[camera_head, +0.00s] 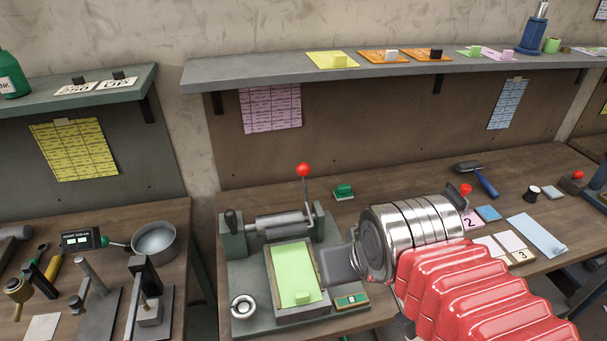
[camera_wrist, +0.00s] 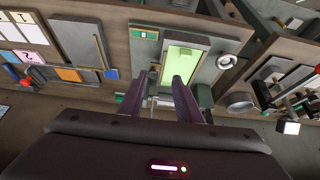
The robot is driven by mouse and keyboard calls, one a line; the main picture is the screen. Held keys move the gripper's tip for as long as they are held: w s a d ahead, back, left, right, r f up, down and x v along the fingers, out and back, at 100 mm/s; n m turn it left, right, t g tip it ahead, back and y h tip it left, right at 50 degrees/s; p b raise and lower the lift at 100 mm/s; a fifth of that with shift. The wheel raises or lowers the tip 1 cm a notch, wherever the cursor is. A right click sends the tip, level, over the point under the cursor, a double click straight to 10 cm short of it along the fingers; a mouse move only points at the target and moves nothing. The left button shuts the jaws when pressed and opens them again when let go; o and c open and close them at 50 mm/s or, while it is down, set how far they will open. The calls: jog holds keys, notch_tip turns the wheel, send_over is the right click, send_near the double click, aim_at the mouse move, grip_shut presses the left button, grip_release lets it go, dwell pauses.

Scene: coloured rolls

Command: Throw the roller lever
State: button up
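The roller lever (camera_head: 304,183) is a thin rod with a red ball on top. It stands nearly upright at the right end of the grey metal roller (camera_head: 280,222). The roller lies across the back of a press with a tray (camera_head: 316,269) holding a light green sheet (camera_head: 292,270). The sheet also shows in the wrist view (camera_wrist: 177,55). My gripper (camera_head: 338,263) is at the tray's right side, below and right of the lever, apart from it. In the wrist view my gripper's fingers (camera_wrist: 160,88) are spread with nothing between them. I cannot make out the lever there.
A green-handled stamp (camera_head: 343,191) lies behind the press, right of the lever. A shelf (camera_head: 300,73) runs above the bench.

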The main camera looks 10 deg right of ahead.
jog(key=shift+o, duration=0.2)
jog(key=shift+o, duration=1.4)
jog(key=shift+w+r, duration=0.15)
jog(key=shift+r, duration=0.1)
notch_tip(320, 180, up, 10)
jog(key=r+m+g, duration=0.1)
jog(key=m+g, duration=0.1)
jog(key=g, duration=0.4)
send_over(304, 176)
jog(key=shift+w+a+f+h, duration=0.3)
jog(key=shift+w+f+h, duration=0.15)
jog(key=shift+w, duration=0.2)
jog(key=shift+f, duration=0.1)
jog(key=f, duration=0.9)
jog(key=d+f, duration=0.1)
jog(key=f, duration=0.3)
jog(key=shift+s+f, duration=0.1)
jog(key=shift+f, duration=0.2)
